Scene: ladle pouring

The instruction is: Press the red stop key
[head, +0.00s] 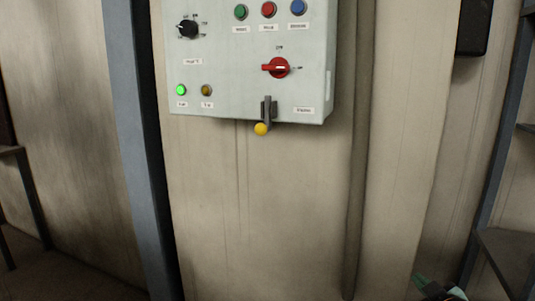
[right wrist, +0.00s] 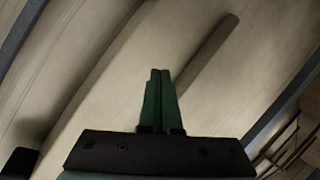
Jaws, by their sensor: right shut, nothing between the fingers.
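The red stop key (head: 268,10) is a round red button near the top of the pale control box (head: 235,75) in the head view. It sits between a green button (head: 241,12) and a blue button (head: 298,8). My right gripper (head: 440,289) shows only in part at the lower right of the head view, well below and to the right of the box. In the right wrist view its green fingers (right wrist: 160,75) are together and empty, in front of bare wall. The box is not visible there. My left gripper is in neither view.
The box also carries a black dial (head: 187,28), a red rotary switch (head: 278,68), a lit green lamp (head: 181,91), an amber lamp (head: 207,90) and a lever with a yellow knob (head: 261,129). A vertical pipe (head: 357,180) runs right of the box. Metal shelving (head: 505,255) stands at right.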

